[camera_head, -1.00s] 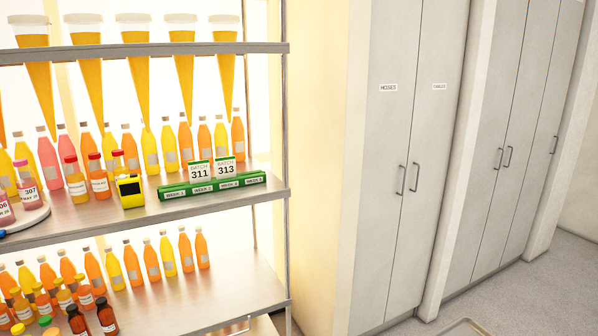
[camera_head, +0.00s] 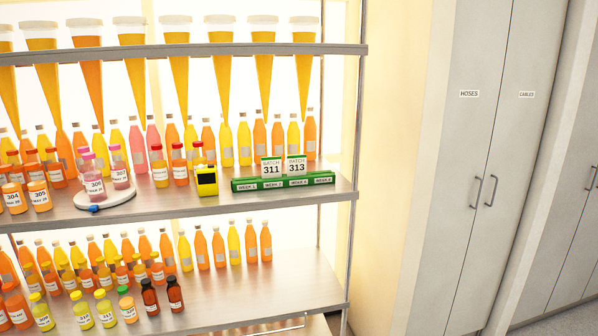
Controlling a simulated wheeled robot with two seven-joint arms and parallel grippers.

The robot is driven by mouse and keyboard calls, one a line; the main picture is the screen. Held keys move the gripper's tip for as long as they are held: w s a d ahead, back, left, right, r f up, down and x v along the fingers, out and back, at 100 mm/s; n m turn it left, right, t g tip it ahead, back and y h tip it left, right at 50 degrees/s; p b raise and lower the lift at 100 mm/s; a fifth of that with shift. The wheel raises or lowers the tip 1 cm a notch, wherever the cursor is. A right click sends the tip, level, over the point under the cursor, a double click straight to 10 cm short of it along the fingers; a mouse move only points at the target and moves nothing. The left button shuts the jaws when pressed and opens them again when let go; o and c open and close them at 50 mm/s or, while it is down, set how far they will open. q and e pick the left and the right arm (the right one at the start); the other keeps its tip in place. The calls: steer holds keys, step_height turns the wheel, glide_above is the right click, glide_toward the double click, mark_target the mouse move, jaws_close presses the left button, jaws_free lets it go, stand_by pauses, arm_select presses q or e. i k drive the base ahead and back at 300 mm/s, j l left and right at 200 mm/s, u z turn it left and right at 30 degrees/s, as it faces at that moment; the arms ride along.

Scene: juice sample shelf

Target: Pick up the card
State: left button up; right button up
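Two white cards with green top bands stand upright in a long green holder (camera_head: 330,179) on the middle shelf. The left card (camera_head: 271,168) reads "BATCH 311" and the right card (camera_head: 297,166) reads "BATCH 313". The holder's front carries several labels that read "WEEK" with a number. Neither of my grippers is in the head view.
A yellow device (camera_head: 207,181) stands left of the holder. Further left is a round white turntable (camera_head: 118,199) with small bottles. Bottles line the shelf behind the holder. A shelf (camera_head: 360,49) with tall juice cones is above. Grey cabinets (camera_head: 470,150) stand at the right.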

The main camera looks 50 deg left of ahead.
mark_target(297, 164)
steer(key=k+j, duration=1.15)
steer(key=j, duration=0.1)
